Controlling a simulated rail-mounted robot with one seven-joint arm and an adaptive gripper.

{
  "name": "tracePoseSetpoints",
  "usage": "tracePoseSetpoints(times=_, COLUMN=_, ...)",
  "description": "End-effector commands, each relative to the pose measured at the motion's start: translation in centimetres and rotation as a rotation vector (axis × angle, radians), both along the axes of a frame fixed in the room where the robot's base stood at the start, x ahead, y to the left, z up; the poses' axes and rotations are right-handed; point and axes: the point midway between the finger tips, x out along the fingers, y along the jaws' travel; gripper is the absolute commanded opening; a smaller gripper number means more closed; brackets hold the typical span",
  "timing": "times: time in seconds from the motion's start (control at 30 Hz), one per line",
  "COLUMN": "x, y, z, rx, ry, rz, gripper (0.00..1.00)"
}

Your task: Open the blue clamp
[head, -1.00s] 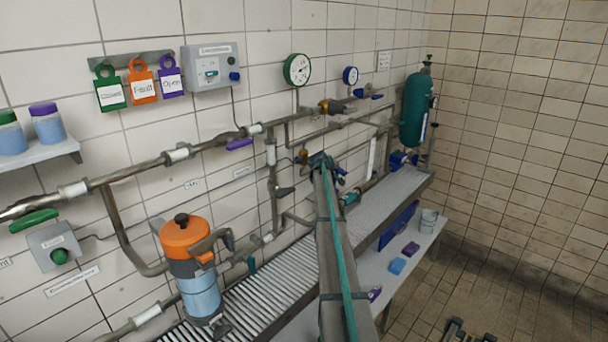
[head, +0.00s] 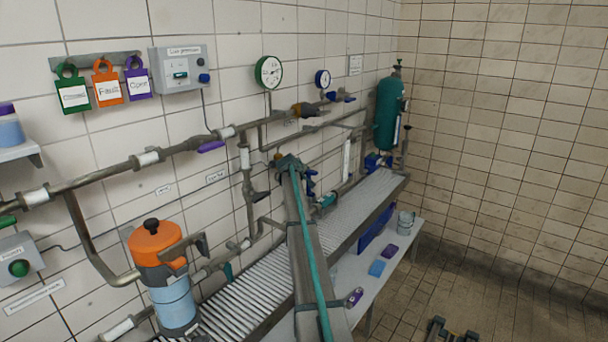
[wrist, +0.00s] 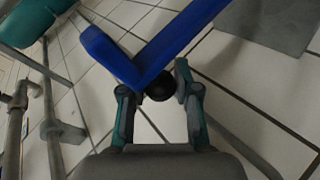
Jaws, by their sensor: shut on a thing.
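In the wrist view a bright blue angled part (wrist: 145,65), which I take to be the blue clamp, reaches in front of the tiled wall with two arms meeting in a V. A round black knob (wrist: 158,87) sits just below the bend. My gripper (wrist: 160,84) has one finger on each side of the knob and the lower end of the V, and is shut on the clamp there. The exact contact is partly hidden by the blue part. In the head view my arm covers much of this area, and the small blue and teal parts beside it are hard to tell apart.
Grey pipes (head: 190,145) run along the wall, with gauges (head: 269,72) above. A teal cylinder (head: 388,115) stands at the far end. The right-hand floor is mostly open.

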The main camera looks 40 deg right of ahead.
Motion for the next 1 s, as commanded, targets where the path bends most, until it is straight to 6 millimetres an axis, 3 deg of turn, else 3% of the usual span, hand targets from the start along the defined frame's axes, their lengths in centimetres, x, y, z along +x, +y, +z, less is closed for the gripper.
tracePoseSetpoints(times=0.07, x=0.3, y=0.3, z=-0.2, rx=0.007, ry=-0.006, rz=0.003, gripper=0.00)
tracePoseSetpoints(times=0.1, x=0.3, y=0.3, z=-0.2, rx=0.007, ry=-0.006, rz=0.003, gripper=0.36)
tracePoseSetpoints(times=0.23, x=0.2, y=0.3, z=-0.2, rx=0.005, ry=-0.004, rz=0.002, gripper=0.55)
tracePoseSetpoints(times=0.67, x=-0.2, y=0.5, z=0.2, rx=0.002, ry=-0.001, rz=0.001, gripper=0.55)
tracePoseSetpoints(times=1.0, x=-2.5, y=4.0, z=2.5, rx=0.001, ry=-0.003, rz=0.003, gripper=0.55)
